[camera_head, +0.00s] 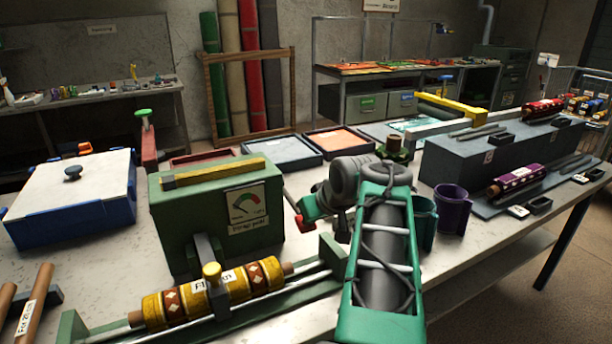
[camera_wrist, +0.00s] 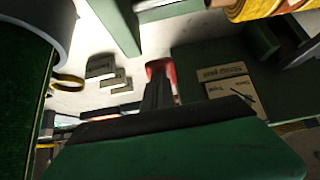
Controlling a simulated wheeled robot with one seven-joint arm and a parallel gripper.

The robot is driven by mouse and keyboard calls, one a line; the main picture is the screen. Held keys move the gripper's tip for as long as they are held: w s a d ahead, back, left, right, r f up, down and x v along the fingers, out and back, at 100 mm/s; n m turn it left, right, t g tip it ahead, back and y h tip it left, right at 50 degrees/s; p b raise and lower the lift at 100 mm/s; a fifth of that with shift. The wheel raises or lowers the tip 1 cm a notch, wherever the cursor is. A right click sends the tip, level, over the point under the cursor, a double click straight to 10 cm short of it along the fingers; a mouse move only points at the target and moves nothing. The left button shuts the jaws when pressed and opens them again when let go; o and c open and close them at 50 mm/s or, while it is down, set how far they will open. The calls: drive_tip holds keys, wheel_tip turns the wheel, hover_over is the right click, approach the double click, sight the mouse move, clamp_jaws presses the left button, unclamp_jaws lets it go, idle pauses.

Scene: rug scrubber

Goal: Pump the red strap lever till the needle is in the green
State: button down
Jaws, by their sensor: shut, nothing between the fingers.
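A red lever (camera_head: 294,203) shows right of the box, partly hidden by my arm. My gripper (camera_wrist: 160,92) appears in the wrist view as dark fingers, closed together and empty. A red piece (camera_wrist: 160,67), possibly the lever's end, shows at their tips; I cannot tell whether they touch. In the head view the fingers are mostly hidden behind my green-and-grey arm.
A yellow patterned rug roll (camera_head: 222,290) lies in a green frame in front of the box. A purple cup (camera_head: 452,209) stands right of my arm. A blue box (camera_head: 75,200) with a white lid is at left. Shallow trays (camera_head: 283,152) lie behind.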

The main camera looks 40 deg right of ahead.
drive_tip(key=shift+s+a+f, duration=0.1)
drive_tip(key=shift+s+f, duration=0.05)
drive_tip(key=shift+f, duration=0.4)
drive_tip(key=p+v, duration=0.4)
drive_tip(key=v, duration=1)
drive_tip(key=shift+r, duration=0.45)
